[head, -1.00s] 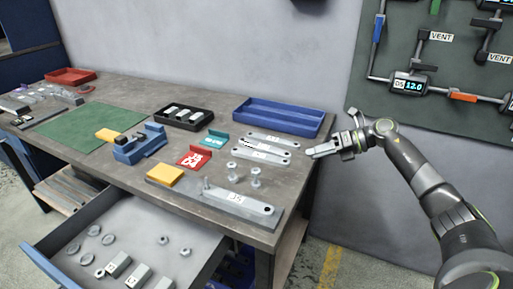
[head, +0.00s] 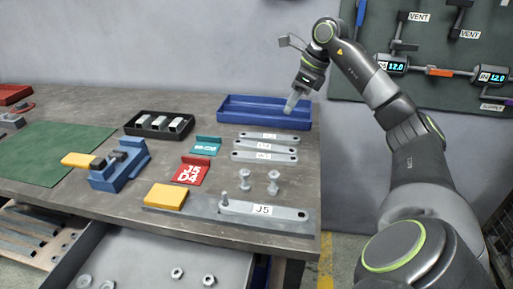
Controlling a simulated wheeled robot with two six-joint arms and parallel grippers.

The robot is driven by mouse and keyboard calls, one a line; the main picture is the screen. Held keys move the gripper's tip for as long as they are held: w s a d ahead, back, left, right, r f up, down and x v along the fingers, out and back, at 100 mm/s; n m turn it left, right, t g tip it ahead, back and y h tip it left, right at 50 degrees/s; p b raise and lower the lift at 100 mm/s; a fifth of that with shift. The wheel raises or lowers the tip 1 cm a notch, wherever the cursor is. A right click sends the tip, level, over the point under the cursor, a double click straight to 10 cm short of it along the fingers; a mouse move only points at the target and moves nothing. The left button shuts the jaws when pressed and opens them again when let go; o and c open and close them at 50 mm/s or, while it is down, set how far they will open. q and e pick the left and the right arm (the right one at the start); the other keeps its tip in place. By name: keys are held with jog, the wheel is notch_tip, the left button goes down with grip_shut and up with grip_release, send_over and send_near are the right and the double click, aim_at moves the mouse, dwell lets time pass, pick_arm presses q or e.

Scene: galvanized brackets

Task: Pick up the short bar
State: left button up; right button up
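Three flat grey bars with white labels lie side by side on the bench: a back bar (head: 284,136), a middle bar (head: 285,147) and a front bar (head: 284,157). They look alike in length, so I cannot tell which is the short bar. Another grey bar (head: 288,211), labelled J5, lies on a grey plate near the front edge. My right gripper (head: 292,103) points down above the bench, over the blue tray's front side and behind the bars. It touches no bar. Its fingers are seen nearly edge-on, so their opening is unclear. My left gripper is out of view.
A blue tray (head: 232,108) stands behind the bars. Bolts (head: 273,181) stand in front of them. A drawer (head: 145,250) is open below.

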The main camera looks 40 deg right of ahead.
aim_at(265, 145)
jog(key=x, duration=0.7)
jog(key=p+x, duration=0.1)
jog(key=x, duration=0.7)
jog(key=shift+w+a+f, duration=0.2)
jog(key=shift+w+a, duration=0.05)
jog(key=shift+w, duration=0.05)
jog(key=shift+r, duration=0.1)
grip_shut()
